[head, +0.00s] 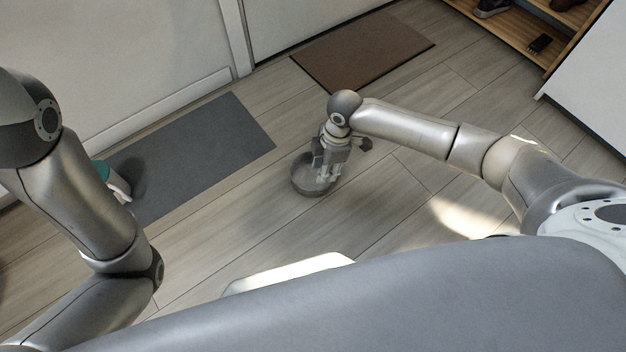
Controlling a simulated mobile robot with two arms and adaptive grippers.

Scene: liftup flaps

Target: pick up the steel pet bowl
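The steel pet bowl (301,187) is a round, grey, shallow bowl on the wood-look floor near the middle of the head view. My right gripper (326,178) reaches down over the bowl, with its fingers at or inside the bowl's opening. The gripper hides part of the bowl's far and right rim. The fingers are small and partly blurred, so I cannot tell whether they touch the rim or are shut on it. My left arm comes in at the left; its gripper is not in view.
A grey mat (205,150) lies left of the bowl, with a teal and white object (113,180) at its left end, partly behind my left arm. A brown doormat (362,50) lies by the door. A wooden shelf (520,30) with shoes stands top right. Floor around the bowl is clear.

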